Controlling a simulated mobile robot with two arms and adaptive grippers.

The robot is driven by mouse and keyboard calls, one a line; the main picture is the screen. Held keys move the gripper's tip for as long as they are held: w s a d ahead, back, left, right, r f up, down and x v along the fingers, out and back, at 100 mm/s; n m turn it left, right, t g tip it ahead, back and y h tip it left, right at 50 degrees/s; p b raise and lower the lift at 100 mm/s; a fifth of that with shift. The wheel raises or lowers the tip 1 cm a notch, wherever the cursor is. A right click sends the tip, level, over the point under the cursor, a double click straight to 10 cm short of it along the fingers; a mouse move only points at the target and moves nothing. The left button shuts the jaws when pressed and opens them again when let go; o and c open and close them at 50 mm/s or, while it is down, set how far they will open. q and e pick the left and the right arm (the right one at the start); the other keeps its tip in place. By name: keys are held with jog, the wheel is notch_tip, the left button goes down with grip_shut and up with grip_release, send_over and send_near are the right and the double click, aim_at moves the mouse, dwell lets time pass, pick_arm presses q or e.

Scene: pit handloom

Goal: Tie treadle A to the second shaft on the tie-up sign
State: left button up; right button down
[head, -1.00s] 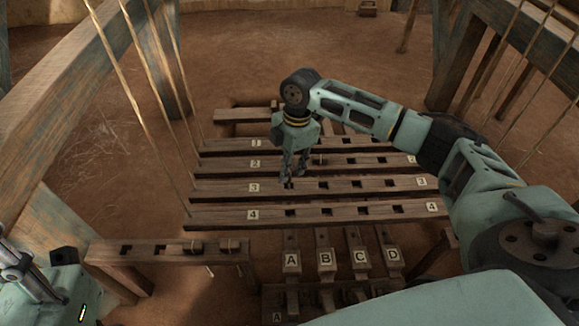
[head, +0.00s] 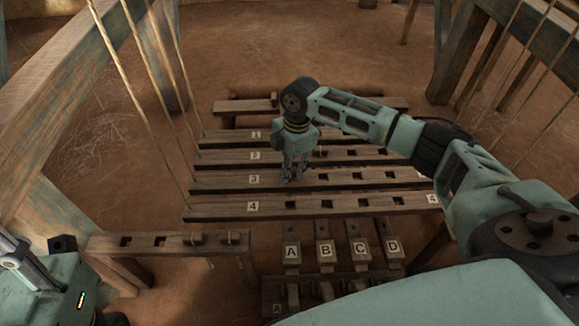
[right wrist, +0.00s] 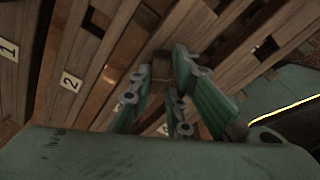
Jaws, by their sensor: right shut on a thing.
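In the head view four wooden shafts lie across the middle, numbered 1 (head: 220,136), 2 (head: 222,158), 3 (head: 222,182) and 4 (head: 222,209), each with square slots. Below them are treadles A (head: 291,254), B (head: 325,253), C (head: 359,252) and D (head: 393,250). My right gripper (head: 294,174) points down at the left slot area of shaft 3. It is shut on a small brown piece (right wrist: 161,62), seen between its fingers in the right wrist view. Whether the piece touches a shaft is unclear. My left gripper and the tie-up sign are not identifiable.
Slanting cords (head: 135,100) rise at the left beside the loom's frame beam (head: 60,85). The earth floor behind is open.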

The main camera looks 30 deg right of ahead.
aim_at(294, 169)
dwell(0.3)
jog(key=c, duration=1.6)
grip_release()
jog(key=shift+o, duration=0.2)
jog(key=shift+r, duration=0.1)
notch_tip(294, 169, up, 12)
jog(key=d, duration=0.1)
jog(key=shift+d, duration=0.25)
